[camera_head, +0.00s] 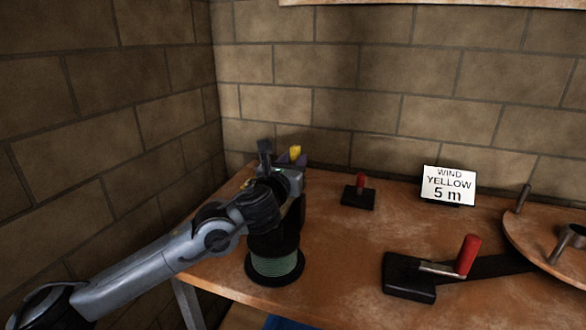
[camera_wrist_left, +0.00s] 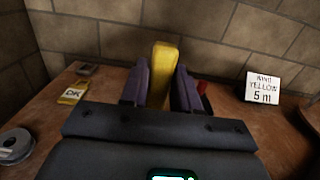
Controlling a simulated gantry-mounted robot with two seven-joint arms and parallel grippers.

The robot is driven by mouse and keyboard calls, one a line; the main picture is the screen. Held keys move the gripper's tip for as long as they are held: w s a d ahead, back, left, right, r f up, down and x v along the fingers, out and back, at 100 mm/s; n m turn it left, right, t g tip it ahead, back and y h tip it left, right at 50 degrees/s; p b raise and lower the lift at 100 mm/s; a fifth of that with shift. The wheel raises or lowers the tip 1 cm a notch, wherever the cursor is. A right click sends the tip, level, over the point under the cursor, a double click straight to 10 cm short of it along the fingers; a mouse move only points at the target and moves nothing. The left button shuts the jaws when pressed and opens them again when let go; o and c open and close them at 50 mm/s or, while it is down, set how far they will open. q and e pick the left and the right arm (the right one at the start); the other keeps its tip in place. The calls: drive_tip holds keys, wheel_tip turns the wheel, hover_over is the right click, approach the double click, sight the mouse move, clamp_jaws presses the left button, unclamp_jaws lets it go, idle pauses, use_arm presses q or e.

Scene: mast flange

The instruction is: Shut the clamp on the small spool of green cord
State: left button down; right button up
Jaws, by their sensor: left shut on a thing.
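A spool of green cord (camera_head: 276,264) with black flanges stands upright near the front left of the table, partly hidden under my left arm. My left gripper (camera_head: 291,157) is behind and above it, its purple fingers shut on a yellow handle (camera_head: 295,152). In the left wrist view, the yellow handle (camera_wrist_left: 160,75) stands upright between the two fingers (camera_wrist_left: 160,88). What the handle is fixed to is hidden by my gripper, so I cannot tell how the clamp sits on the spool. My right gripper is not in view.
A small red-handled black block (camera_head: 358,196) and a larger red-handled one (camera_head: 409,276) stand to the right, with a round turntable (camera_head: 545,225) beyond. A sign (camera_head: 448,186) reads "WIND YELLOW 5 m". The wrist view shows a grey reel (camera_wrist_left: 14,145) and yellow card (camera_wrist_left: 72,95). Brick walls close the back and left.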

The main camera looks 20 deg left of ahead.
use_arm(q)
drive_tip(key=shift+r, duration=0.1)
drive_tip(key=c, duration=1.1)
unclamp_jaws()
drive_tip(key=shift+o, duration=0.9)
drive_tip(key=shift+s, duration=0.1)
drive_tip(key=shift+r+p, duration=0.35)
drive_tip(key=shift+r, duration=0.05)
drive_tip(key=s+d+r+p, duration=0.2)
drive_tip(key=d+r+p, duration=0.3)
drive_tip(key=d+r, duration=0.5)
drive_tip(key=shift+s+d, duration=0.3)
drive_tip(key=shift+d, duration=0.4)
